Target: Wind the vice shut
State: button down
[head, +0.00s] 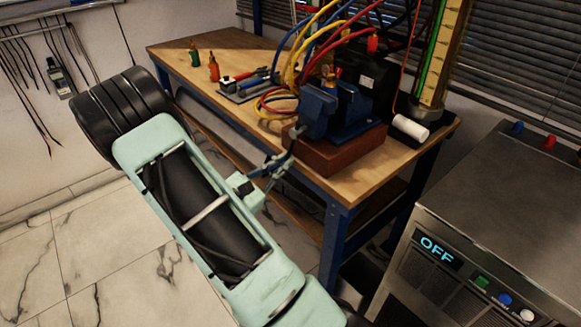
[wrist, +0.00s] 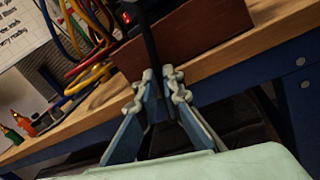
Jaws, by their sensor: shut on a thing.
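The blue vice (head: 345,108) stands on a reddish-brown block (head: 338,148) near the bench's front edge. A small brass-coloured piece (head: 330,82) shows at the top of the vice; I cannot tell whether the jaws touch it. My gripper (head: 284,164) is in front of the block, at the near side of the vice. In the wrist view my gripper (wrist: 164,84) is shut on a dark thin bar (wrist: 150,45), which looks like the vice handle. The bar runs up past the block; its upper end is out of that view and its lower part is partly hidden between the fingers.
The wooden bench (head: 225,45) holds small green (head: 194,57) and orange (head: 213,70) bottles, a tool tray (head: 250,88), coloured hoses (head: 305,50) and a white cylinder (head: 410,128). A metal cabinet (head: 480,230) reading OFF stands at right. The tiled floor (head: 60,260) is clear at left.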

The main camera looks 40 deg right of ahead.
jog(key=w+m+b, duration=0.1)
jog(key=w+m, duration=0.1)
jog(key=w+m+b, duration=0.1)
jog(key=m, duration=0.1)
jog(key=shift+a+r+h+b, duration=0.3)
jog(key=shift+r, duration=0.1)
jog(key=w+m, duration=0.1)
jog(key=w+r+m+b, duration=0.1)
jog(key=m, duration=0.1)
jog(key=shift+a+r+g+h, duration=0.1)
jog(key=shift+r+g+h, duration=0.2)
jog(key=shift+g, duration=0.1)
jog(key=w+r+m+b, duration=0.1)
jog(key=m, duration=0.1)
jog(key=r+m+b, duration=0.1)
jog(key=m, duration=0.1)
jog(key=shift+w+a+r+g+h, duration=0.1)
jog(key=shift+w+r+g+h, duration=0.2)
jog(key=shift+w+g, duration=0.1)
jog(key=c, duration=2.6)
grip_release()
jog(key=shift+a+r+m, duration=0.15)
jog(key=shift+r+m, duration=0.15)
jog(key=shift+o, duration=1.1)
jog(key=o, duration=0.3)
jog(key=shift+s+d, duration=0.1)
jog(key=shift+d, duration=0.1)
jog(key=shift+a, duration=0.1)
jog(key=v, duration=1.1)
jog(key=shift+a, duration=0.4)
